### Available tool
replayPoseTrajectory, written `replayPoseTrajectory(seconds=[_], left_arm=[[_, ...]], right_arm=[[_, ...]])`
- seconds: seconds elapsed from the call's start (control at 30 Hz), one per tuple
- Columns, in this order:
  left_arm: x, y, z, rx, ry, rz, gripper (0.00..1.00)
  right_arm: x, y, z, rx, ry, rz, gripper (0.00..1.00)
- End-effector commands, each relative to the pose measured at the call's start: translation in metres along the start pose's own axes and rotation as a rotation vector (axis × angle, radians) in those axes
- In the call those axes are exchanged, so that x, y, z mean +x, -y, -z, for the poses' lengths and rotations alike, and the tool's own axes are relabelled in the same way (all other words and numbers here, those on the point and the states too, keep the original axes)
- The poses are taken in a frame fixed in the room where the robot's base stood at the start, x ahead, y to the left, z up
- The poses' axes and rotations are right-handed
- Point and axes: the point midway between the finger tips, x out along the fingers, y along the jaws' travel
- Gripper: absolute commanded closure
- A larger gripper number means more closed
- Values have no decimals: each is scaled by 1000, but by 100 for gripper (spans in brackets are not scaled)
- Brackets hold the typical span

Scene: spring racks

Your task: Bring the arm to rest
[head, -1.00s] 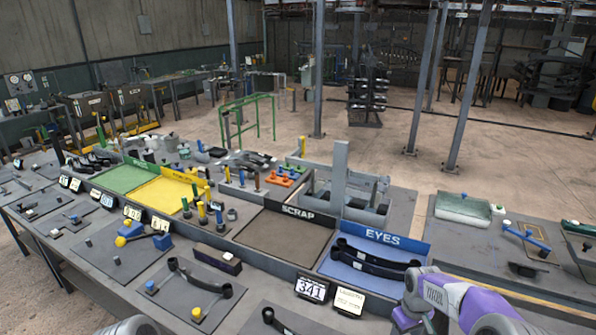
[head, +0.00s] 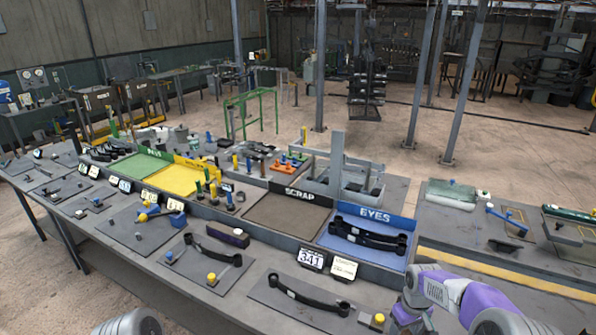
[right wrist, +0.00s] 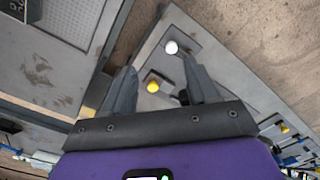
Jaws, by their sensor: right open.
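My right arm (head: 455,295), purple and grey, comes in at the lower right of the head view, over the bench's front right; its fingertips cannot be made out there. In the right wrist view my right gripper (right wrist: 158,66) is open, its two dark fingers apart with nothing held between them. A grey mat with a yellow knob (right wrist: 153,87) and a white knob (right wrist: 171,47) shows beyond the fingers, seen from above. A grey rounded part of mine shows at the bottom left of the head view; my left gripper is not in view.
The long bench (head: 225,300) holds a blue EYES tray (head: 335,242) with black arms, a brown SCRAP tray (head: 285,220), yellow (head: 180,180) and green (head: 130,170) trays. A black arm (head: 305,295) lies on a front mat. Open floor (head: 400,185) lies behind.

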Motion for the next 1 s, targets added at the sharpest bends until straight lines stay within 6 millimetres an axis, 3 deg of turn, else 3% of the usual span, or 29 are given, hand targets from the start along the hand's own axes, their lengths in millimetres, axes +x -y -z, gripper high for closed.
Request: replayPoseTrajectory(seconds=[0.03,0.27,0.47,0.57,0.7,0.83,1.0], left_arm=[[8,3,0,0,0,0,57],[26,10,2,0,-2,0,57],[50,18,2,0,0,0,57],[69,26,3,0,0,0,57],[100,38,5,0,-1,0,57],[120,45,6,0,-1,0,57],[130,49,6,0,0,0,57]], right_arm=[[23,10,-3,1,5,21,41],[90,47,-9,40,-23,92,41],[167,96,-27,107,-45,179,41],[220,133,-49,176,-51,239,41],[292,192,-95,320,-53,317,41],[328,228,-134,439,-48,349,41],[343,248,-162,527,-45,355,41]])
